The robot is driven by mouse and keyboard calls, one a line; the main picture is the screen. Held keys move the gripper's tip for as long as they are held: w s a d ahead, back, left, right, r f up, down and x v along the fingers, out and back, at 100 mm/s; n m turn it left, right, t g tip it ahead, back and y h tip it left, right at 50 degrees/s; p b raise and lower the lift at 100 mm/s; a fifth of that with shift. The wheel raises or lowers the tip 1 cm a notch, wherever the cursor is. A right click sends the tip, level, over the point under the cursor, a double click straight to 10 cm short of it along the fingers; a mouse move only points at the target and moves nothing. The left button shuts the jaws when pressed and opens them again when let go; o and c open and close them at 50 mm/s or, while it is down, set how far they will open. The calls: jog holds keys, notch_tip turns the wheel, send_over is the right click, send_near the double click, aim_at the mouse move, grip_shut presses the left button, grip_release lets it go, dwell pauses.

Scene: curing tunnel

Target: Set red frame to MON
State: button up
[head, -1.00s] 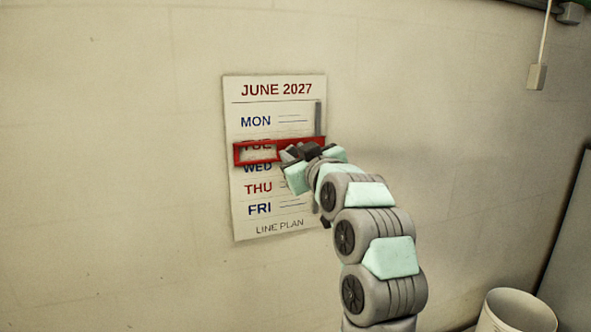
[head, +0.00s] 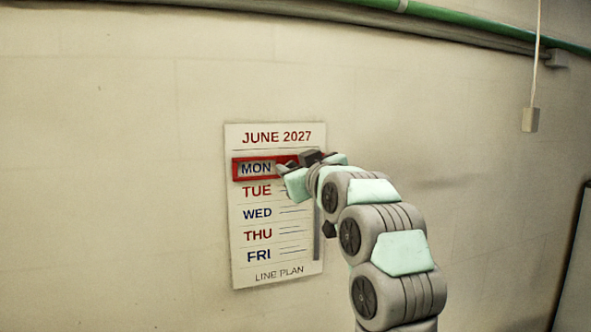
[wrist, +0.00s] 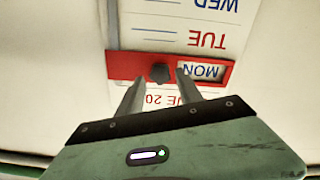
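The red frame (head: 237,170) is on the wall calendar (head: 276,279), and its window is around the word MON (head: 255,168). In the wrist view, which shows the calendar upside down, MON shows inside the window of the red frame (wrist: 126,64). A dark knob (wrist: 160,73) stands out from the frame. My gripper (head: 291,164) is at the frame's right part. In the wrist view my gripper's fingers (wrist: 158,86) are apart, one on each side of the knob, with gaps between. The arm hides the frame's right end in the head view.
A grey vertical rail (head: 317,245) shows at the calendar's right side. A green pipe (head: 470,22) runs along the top of the wall. A cord with a small box (head: 530,120) hangs at the right. The wall left of the calendar is bare.

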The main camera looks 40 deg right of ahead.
jog(key=shift+o, duration=0.5)
jog(key=shift+s+a, duration=0.1)
jog(key=shift+s, duration=0.1)
jog(key=b+v, duration=0.2)
jog(key=v, duration=0.8)
jog(key=shift+s+b, duration=0.2)
jog(key=shift+b, duration=0.2)
jog(key=shift+w+f, duration=0.1)
